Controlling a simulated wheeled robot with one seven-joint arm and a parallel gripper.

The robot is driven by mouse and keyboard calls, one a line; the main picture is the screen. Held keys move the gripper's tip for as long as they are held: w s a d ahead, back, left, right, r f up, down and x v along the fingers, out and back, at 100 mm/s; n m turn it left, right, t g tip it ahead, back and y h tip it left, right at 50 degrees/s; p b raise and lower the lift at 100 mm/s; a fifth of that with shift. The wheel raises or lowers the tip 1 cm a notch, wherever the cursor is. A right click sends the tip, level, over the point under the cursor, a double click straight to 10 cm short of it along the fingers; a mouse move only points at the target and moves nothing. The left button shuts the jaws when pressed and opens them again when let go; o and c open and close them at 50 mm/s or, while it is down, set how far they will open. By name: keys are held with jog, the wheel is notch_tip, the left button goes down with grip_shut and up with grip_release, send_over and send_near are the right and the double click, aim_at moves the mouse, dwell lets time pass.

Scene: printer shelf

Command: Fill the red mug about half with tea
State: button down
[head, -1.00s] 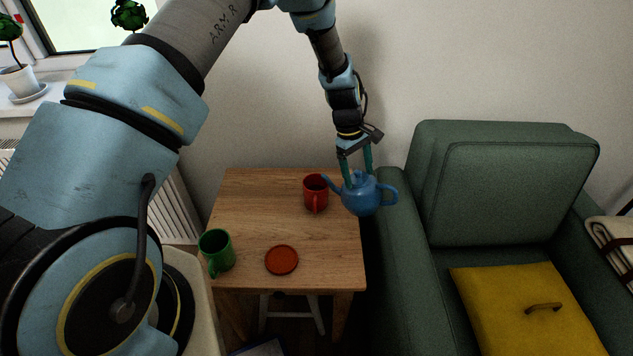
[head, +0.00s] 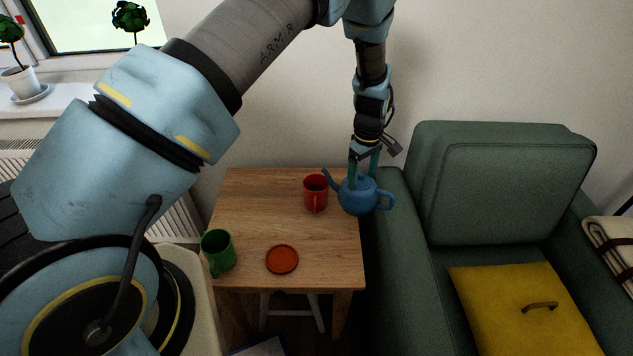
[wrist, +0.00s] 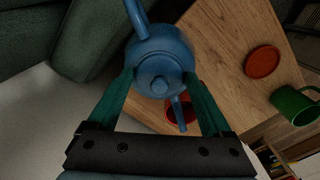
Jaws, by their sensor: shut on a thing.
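The blue teapot (head: 358,195) is at the right edge of the wooden table, its spout pointing left to the red mug and its handle to the right. My gripper (head: 364,170) is shut on the teapot from above; the wrist view shows the fingers on both sides of the teapot (wrist: 160,62) near its lid knob. The red mug (head: 316,194) stands upright on the table, just left of the spout. In the wrist view the spout crosses over the red mug (wrist: 172,112). The mug's contents cannot be seen clearly.
A green mug (head: 218,254) and a round red-brown coaster (head: 282,259) are on the front of the wooden table (head: 250,205). A green armchair (head: 500,185) with a yellow cushion (head: 525,305) stands close to the table's right side. The table's left middle is clear.

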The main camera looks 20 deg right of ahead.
jog(key=shift+r, duration=0.1)
jog(key=shift+r+p, duration=1.45)
jog(key=shift+r, duration=1.05)
